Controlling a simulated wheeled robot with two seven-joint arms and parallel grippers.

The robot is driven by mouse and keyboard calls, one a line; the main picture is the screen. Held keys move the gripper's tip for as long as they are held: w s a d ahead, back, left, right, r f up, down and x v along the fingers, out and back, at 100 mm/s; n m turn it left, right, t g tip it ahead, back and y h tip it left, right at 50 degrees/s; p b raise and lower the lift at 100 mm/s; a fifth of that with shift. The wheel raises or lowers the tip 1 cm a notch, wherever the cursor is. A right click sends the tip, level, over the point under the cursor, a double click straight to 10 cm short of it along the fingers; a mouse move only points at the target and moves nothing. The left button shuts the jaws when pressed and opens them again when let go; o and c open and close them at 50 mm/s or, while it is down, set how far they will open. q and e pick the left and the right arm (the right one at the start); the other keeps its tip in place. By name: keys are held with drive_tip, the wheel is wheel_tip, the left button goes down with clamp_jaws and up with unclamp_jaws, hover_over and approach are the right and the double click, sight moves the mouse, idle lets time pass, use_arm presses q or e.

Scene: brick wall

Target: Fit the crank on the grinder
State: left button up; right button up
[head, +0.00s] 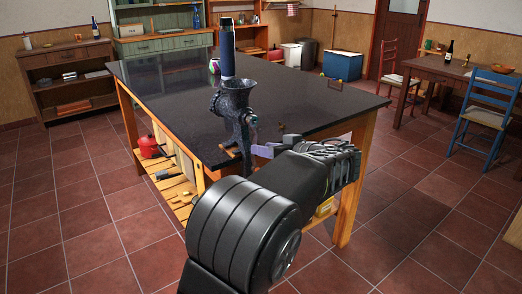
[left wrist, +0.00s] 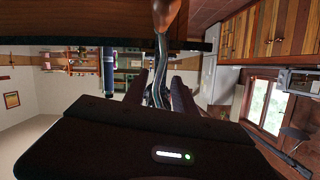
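The dark metal grinder (head: 233,104) stands upright at the near corner of the dark-topped table (head: 290,100). My left gripper (head: 264,150) is just right of the grinder's lower body. In the left wrist view the crank's shiny metal arm (left wrist: 160,62) runs between the fingers (left wrist: 160,85), with its wooden handle (left wrist: 168,15) at the top edge. The fingers appear closed on the crank. The crank's far end is hidden, so contact with the grinder cannot be told. My right gripper is out of view.
A red pot (head: 150,147) sits on the slatted shelf (head: 182,190) under the table. A small brass-coloured piece (head: 281,128) shows near the fingers. The tabletop behind the grinder is mostly clear. A blue chair (head: 485,110) and another table (head: 440,72) stand far right.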

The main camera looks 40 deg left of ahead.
use_arm(q)
drive_tip(key=shift+v, duration=1.55)
